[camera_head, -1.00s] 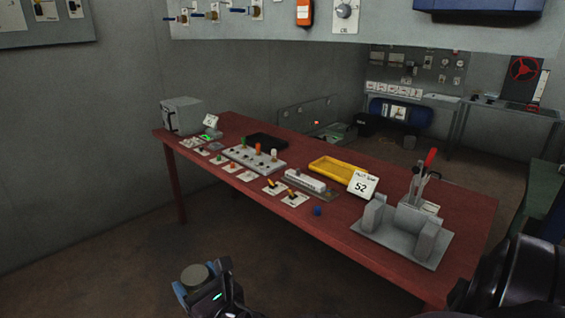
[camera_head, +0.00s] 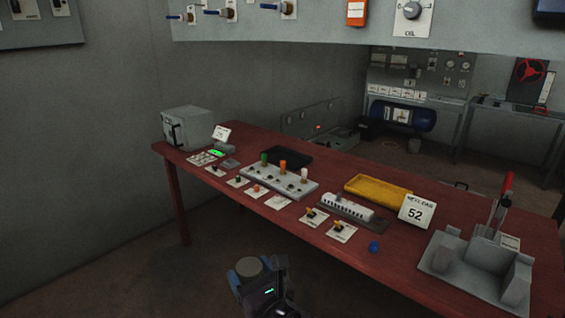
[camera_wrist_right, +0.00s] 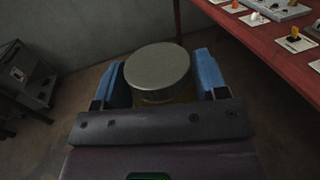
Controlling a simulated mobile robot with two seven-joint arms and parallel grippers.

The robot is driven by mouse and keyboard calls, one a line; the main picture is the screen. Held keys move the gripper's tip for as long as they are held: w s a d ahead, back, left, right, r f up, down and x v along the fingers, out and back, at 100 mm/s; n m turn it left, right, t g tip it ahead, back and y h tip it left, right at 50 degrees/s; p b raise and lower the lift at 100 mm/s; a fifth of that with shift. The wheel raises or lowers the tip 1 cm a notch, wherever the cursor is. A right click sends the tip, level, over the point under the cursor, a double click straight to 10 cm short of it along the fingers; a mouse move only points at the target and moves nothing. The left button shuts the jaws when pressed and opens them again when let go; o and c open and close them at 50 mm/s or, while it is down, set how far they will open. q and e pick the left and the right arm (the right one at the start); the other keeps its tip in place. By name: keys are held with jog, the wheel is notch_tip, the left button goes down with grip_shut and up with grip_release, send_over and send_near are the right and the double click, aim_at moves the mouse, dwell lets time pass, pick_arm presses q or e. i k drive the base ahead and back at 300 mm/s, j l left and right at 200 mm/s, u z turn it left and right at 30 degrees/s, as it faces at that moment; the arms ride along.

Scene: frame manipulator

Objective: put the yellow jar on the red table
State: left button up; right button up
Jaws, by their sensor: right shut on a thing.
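The jar shows a grey round lid and a sliver of yellowish body in the right wrist view (camera_wrist_right: 157,75); its lid also shows at the bottom of the head view (camera_head: 249,266). My right gripper (camera_head: 250,272) is shut on the jar, with a blue finger on each side of it, as the right wrist view also shows (camera_wrist_right: 160,82). The jar is upright, in front of the near edge of the red table (camera_head: 400,268), not over its top. Most of the jar's body is hidden by the gripper. My left gripper is not in view.
The table holds a grey box (camera_head: 187,128), a switch block (camera_head: 263,178), a black tray (camera_head: 287,157), a yellow tray (camera_head: 378,191), a "52" sign (camera_head: 416,211), a blue knob (camera_head: 374,247) and a grey clamp fixture (camera_head: 470,262). Bare red top shows along the near edge, between the cards and the fixture.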

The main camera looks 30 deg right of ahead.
aim_at(365, 188)
jog(key=i+j+z, duration=0.25)
jog(key=i+z, duration=0.15)
jog(key=i+j+z, duration=0.75)
jog(key=j, duration=0.15)
jog(key=k+l, duration=0.05)
